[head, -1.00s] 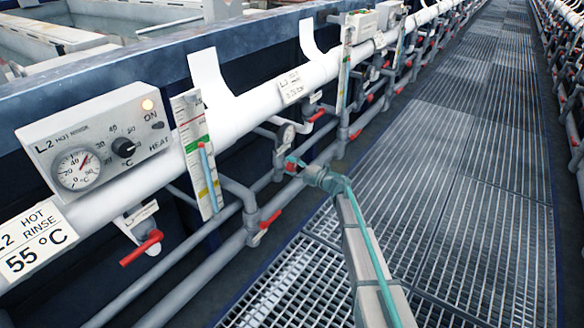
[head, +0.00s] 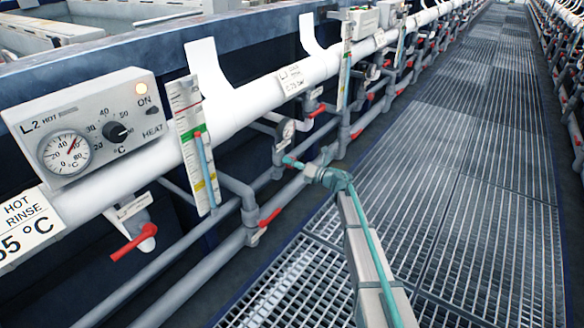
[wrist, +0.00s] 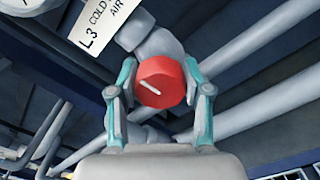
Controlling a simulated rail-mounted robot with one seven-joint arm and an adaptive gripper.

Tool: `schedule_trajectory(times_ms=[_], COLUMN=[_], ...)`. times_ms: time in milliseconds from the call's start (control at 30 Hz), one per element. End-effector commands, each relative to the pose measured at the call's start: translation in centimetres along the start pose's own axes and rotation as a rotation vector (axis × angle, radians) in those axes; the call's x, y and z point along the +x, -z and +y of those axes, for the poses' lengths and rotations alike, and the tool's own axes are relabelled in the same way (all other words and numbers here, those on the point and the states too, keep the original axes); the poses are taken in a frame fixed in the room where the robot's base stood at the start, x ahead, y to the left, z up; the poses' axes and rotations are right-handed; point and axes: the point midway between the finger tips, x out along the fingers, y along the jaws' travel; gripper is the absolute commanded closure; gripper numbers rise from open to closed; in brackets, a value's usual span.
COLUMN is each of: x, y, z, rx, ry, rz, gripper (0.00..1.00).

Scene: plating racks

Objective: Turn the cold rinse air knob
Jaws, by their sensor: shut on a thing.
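The red knob (wrist: 162,82) with a white pointer line fills the middle of the wrist view. It sits on a grey pipe fitting beside a white label (wrist: 103,22) reading L.3, COLD and AIR, partly cut off. My gripper (wrist: 160,76) has one teal finger on each side of the knob and is shut on it. The pointer line slants, lower at its right end. In the head view my gripper (head: 291,161) is at the pipework below a small round gauge (head: 286,133), and the knob is mostly hidden there.
Grey pipes (head: 240,190) with other red handles (head: 133,242) run along the tank wall. The L2 hot rinse control box (head: 92,128) and a level gauge strip (head: 195,150) are at left. The grating walkway (head: 450,170) is clear.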

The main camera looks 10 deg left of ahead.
Motion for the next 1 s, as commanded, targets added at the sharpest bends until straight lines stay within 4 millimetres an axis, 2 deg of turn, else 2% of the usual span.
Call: schedule_trajectory(times_ms=[1000], x=[-0.10], y=[0.50], z=[-0.11], rx=[-0.965], ry=[0.000], rz=[0.000], gripper=[0.86])
